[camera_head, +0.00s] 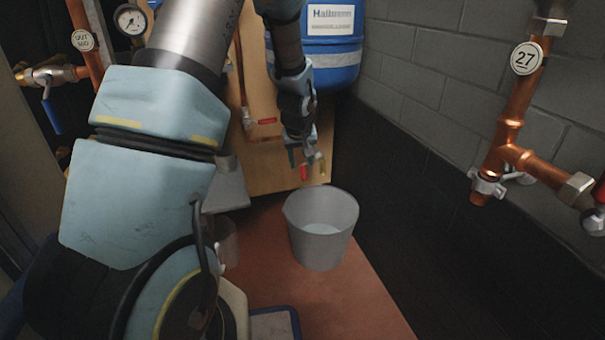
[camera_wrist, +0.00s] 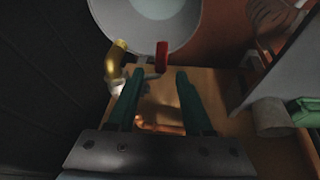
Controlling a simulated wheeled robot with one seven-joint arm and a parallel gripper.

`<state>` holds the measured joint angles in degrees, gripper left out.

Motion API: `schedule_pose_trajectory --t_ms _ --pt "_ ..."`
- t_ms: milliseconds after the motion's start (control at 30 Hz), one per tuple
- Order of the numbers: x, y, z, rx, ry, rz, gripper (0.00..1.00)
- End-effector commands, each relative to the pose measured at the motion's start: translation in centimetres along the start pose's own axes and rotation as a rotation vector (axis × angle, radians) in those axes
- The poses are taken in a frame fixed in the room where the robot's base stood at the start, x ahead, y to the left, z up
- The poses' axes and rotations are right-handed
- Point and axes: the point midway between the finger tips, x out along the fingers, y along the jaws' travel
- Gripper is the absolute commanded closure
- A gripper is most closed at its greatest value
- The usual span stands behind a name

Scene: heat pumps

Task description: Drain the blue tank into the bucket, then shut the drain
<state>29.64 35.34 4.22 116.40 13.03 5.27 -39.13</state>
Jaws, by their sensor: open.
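The blue tank (camera_head: 332,66) with a white label hangs at the top middle of the head view, its lower part in sight. Below it is a drain valve with a red handle (camera_head: 304,172) and a yellow outlet (camera_head: 321,160). The grey bucket (camera_head: 305,245) stands upright on the floor below; a paler round surface shows inside.
A wooden panel (camera_head: 263,165) backs the valve. A dark wall (camera_head: 450,240) runs close on the right, with a copper pipe (camera_head: 516,110) tagged 27. Another red handle (camera_head: 267,122) sits on the panel.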

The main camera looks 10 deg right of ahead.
Motion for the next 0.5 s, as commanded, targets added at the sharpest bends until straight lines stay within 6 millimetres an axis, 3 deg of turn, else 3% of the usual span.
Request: schedule_pose_trajectory --t_ms 33,200,500 --pt "1.3 -0.1 0.2 0.001 -0.001 -0.001 0.49" --pt "3.3 -0.1 0.1 -0.001 -0.001 -0.001 0.49" --pt "4.1 0.0 0.0 0.000 0.000 0.000 0.49"
